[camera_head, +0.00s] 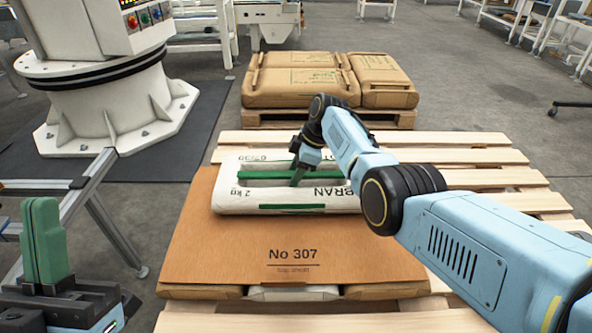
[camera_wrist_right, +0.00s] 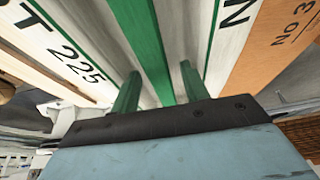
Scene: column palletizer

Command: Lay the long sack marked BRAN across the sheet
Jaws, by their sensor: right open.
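The long white sack marked BRAN (camera_head: 238,198), with green stripes, lies flat across the far part of the brown sheet marked No 307 (camera_head: 235,245). Its print is upside down in the head view, and my right arm hides its right end. My right gripper (camera_head: 300,172) is open over the middle of the sack, fingers pointing down. In the right wrist view, its two green fingers (camera_wrist_right: 160,88) stand apart with the sack's green stripe (camera_wrist_right: 142,40) between them. Contact with the sack is unclear. My left gripper (camera_head: 45,240) is at the lower left, away from the sack; its opening is unclear.
The sheet lies on sacks (camera_head: 293,293) on a wooden pallet (camera_head: 470,180) with bare slats to the right. Another pallet (camera_head: 400,120) with brown sacks (camera_head: 300,85) stands behind. A white machine base (camera_head: 105,105) is at the left, with a metal frame (camera_head: 95,175) nearer.

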